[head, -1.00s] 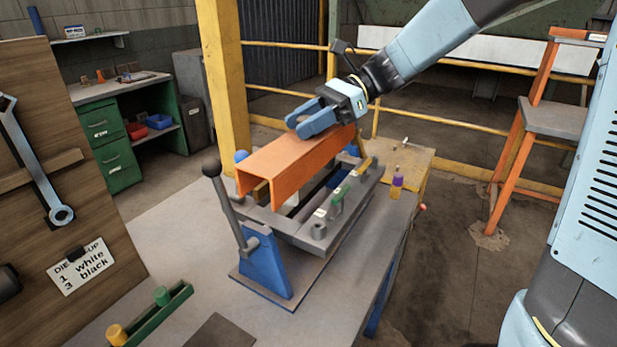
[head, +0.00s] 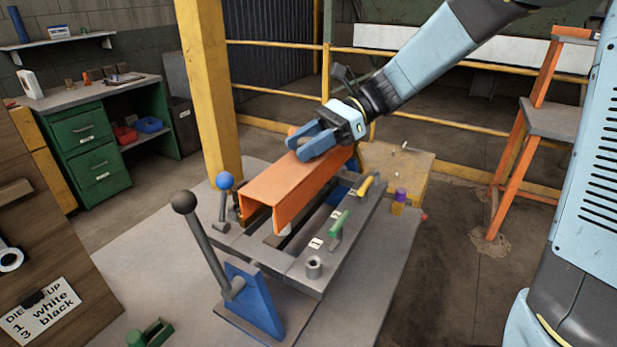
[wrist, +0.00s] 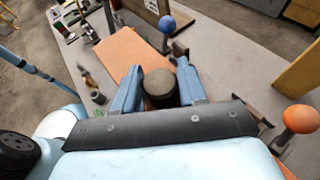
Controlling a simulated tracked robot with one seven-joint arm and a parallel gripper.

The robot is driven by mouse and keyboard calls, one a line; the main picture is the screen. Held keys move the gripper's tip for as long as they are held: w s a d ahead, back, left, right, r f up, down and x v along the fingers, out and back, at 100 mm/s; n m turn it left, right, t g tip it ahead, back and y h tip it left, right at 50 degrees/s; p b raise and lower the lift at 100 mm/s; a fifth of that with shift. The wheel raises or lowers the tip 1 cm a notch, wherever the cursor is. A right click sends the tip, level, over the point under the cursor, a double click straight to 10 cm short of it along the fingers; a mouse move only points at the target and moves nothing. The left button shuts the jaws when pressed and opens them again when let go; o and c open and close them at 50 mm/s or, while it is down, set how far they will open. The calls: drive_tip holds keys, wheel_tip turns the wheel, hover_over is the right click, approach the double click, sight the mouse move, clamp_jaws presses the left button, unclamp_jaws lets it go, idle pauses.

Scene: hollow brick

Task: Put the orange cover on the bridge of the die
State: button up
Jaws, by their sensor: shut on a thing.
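The orange cover (head: 275,187), a long channel open underneath, is over the grey die frame (head: 250,248) on the bench. My gripper (head: 303,148) is above the cover's far end. In the wrist view its two blue fingers are closed on a dark round knob (wrist: 160,86) that stands up from the orange cover (wrist: 130,58). The cover's near end is open towards the head camera. Its side walls hide what lies beneath, so I cannot tell the bridge or whether the cover touches it. A small pale piece shows below the near end.
A black-knobbed lever (head: 200,235) stands at the near left of the die, and a blue-knobbed lever (head: 224,195) at its left. Green (head: 338,222) and yellow (head: 365,187) handles line the right rail. An orange knob (wrist: 300,118) shows in the wrist view.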

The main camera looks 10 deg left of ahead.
sight(336, 150)
drive_tip(key=shift+a+f, duration=0.1)
drive_tip(key=shift+f, duration=2.75)
drive_tip(key=shift+f, duration=0.1)
drive_tip(key=o, duration=1.2)
drive_tip(key=shift+c, duration=0.2)
drive_tip(key=v, duration=1.2)
